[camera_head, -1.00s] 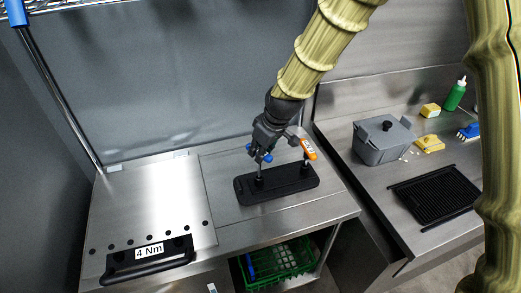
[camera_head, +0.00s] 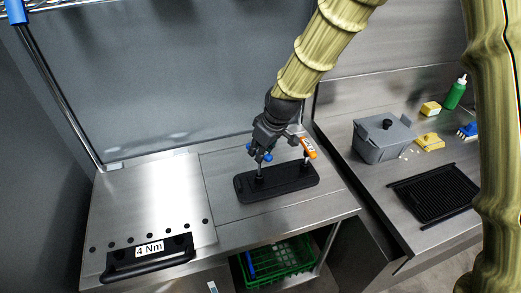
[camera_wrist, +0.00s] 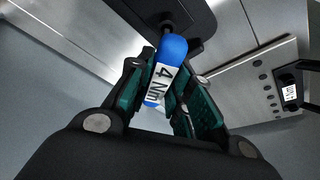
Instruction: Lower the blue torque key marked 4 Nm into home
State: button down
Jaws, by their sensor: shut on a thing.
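The blue torque key (camera_wrist: 172,52) has a white label reading "4 Nm". My gripper (camera_wrist: 165,95) is shut on its handle, one teal-padded finger on each side. In the head view my gripper (camera_head: 262,149) is above the left part of the black stand (camera_head: 284,190). The key's blue handle (camera_head: 267,158) shows beside the fingers, with its shaft pointing down at a round collar on the stand. In the wrist view the shaft meets a dark round fitting (camera_wrist: 178,22). I cannot tell how deep the shaft sits.
An orange-handled key (camera_head: 308,148) stands upright at the stand's right end, close to my gripper. A steel griddle with a black handle, also labelled "4 Nm" (camera_head: 150,249), is at left. A grey lidded box (camera_head: 383,142) and black grate (camera_head: 435,195) are at right.

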jog(key=shift+f, duration=1.45)
dwell(2.0)
jog(key=c, duration=1.2)
grip_release()
jog(key=v, duration=1.2)
jog(key=shift+w, duration=0.1)
